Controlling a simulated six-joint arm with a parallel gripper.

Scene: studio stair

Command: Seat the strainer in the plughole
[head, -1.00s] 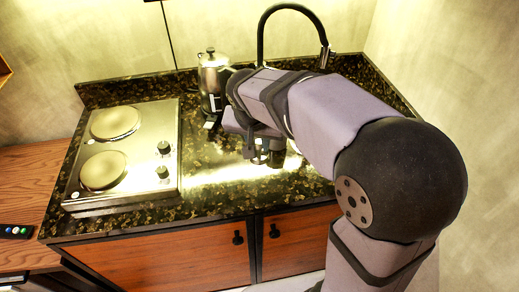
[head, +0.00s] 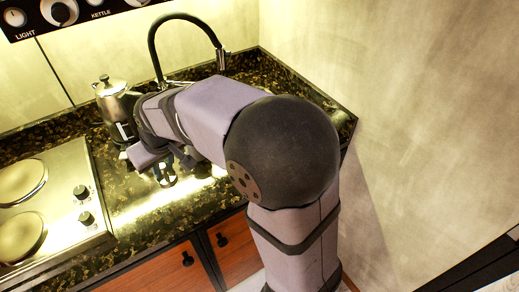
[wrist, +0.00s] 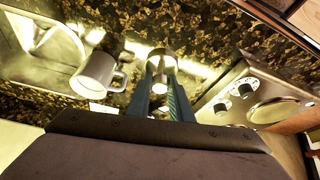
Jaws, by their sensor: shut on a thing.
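The strainer (wrist: 161,62) appears in the wrist view as a small silvery round piece between the tips of my gripper (wrist: 164,82). The fingers are shut on it. In the head view my gripper (head: 168,172) hangs over the counter, in front of the kettle, and the strainer cannot be made out clearly. A metal sink basin (wrist: 50,68) shows at the left of the wrist view, apart from my gripper. The plughole cannot be made out. My arm covers the sink area in the head view.
A light mug (wrist: 97,72) is between the sink and my gripper in the wrist view. A steel kettle (head: 115,105) stands behind my gripper. A black tap (head: 185,20) arches at the back. A hob (head: 50,205) lies at the left. A wall is at the right.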

